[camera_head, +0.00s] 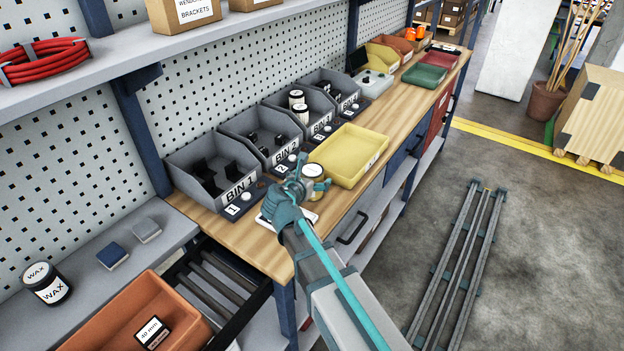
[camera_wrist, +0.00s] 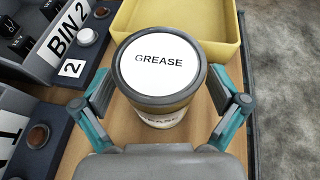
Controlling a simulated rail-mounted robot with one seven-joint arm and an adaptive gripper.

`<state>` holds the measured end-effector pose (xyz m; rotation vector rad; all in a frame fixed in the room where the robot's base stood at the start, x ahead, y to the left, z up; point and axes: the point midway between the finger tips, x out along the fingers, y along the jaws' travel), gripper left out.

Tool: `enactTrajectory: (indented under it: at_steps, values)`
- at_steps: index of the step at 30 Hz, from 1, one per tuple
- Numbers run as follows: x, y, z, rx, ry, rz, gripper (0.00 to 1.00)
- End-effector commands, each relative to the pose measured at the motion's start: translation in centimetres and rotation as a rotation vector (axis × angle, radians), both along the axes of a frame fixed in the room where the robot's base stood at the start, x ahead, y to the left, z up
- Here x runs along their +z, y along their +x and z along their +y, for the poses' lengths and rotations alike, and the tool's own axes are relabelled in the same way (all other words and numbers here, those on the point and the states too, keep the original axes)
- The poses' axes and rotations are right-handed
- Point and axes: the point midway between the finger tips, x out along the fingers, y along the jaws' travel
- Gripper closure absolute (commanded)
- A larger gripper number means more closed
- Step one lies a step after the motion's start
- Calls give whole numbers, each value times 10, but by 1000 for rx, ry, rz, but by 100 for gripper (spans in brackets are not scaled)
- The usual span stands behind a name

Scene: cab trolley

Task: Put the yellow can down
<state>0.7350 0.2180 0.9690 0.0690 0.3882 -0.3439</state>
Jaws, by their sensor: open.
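The can (camera_wrist: 158,62) has a white lid marked GREASE with a dark rim. Its body shows only a little below the lid, with a pale label. It appears upright on the wooden worktop, just in front of the yellow tray (camera_head: 347,147). In the head view the can (camera_head: 313,170) is partly hidden by my gripper (camera_head: 310,186). In the wrist view my gripper (camera_wrist: 162,100) is open, with one finger on each side of the can. Slight gaps seem to show beside it; contact lower down is hidden.
Grey bins, including BIN 1 (camera_head: 238,190) and BIN 2 (camera_head: 284,152), line the worktop's back. A flat white item (camera_head: 304,214) lies partly under my gripper. An open drawer (camera_head: 213,284) is at lower left. Green tray (camera_head: 424,76) stands farther along.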

Motion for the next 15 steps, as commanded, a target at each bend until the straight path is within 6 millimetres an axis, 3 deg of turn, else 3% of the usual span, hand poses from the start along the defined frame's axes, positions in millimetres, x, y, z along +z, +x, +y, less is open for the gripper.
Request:
enactTrajectory:
  at_steps: [15]
  values:
    - [33,-81,28,4,1,-1,3]
